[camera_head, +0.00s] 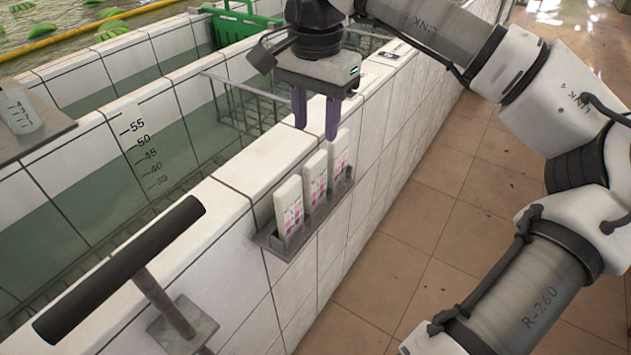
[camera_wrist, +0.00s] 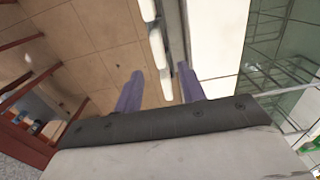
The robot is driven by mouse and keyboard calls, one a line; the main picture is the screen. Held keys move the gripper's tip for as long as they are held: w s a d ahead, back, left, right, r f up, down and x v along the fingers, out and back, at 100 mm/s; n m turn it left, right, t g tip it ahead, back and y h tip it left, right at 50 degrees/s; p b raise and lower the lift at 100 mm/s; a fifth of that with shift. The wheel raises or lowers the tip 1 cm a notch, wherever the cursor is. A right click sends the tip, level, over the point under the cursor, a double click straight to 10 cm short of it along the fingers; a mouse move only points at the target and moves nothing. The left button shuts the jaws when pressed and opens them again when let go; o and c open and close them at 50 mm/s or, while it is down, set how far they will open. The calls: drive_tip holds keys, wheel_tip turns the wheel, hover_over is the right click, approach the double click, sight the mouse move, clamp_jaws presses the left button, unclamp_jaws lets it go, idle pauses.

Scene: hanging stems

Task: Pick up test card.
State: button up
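Three white test cards with pink markings stand upright in a row in a small grey rack (camera_head: 268,241) on the tiled wall's side: a near card (camera_head: 289,208), a middle card (camera_head: 315,182) and a far card (camera_head: 339,155). My gripper (camera_head: 316,132) points down above the rack's far end, its two purple fingers apart and empty. In the wrist view, the far card (camera_wrist: 166,82) appears between the open fingertips, beyond them. The middle card (camera_wrist: 157,46) and near card (camera_wrist: 148,10) line up above it in that picture. Whether a finger touches a card I cannot tell.
The white tiled wall (camera_head: 225,180) borders water-filled basins with depth marks. A dark T-shaped handle (camera_head: 120,270) stands at the front left. A green crate (camera_head: 240,25) and a wire basket (camera_head: 250,110) are behind. Brown tiled floor (camera_head: 440,220) lies open to the right.

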sight(315, 157)
wheel_tip(315, 157, down, 4)
drive_tip(key=shift+r, duration=0.2)
drive_tip(key=shift+s+f+p, duration=0.15)
drive_tip(key=shift+f+p, duration=0.05)
drive_tip(key=shift+f, duration=1.2)
drive_tip(key=shift+s+f+p, duration=0.1)
drive_tip(key=shift+f+p, duration=0.1)
drive_tip(key=shift+f, duration=1.15)
drive_tip(key=shift+c, duration=0.3)
clamp_jaws()
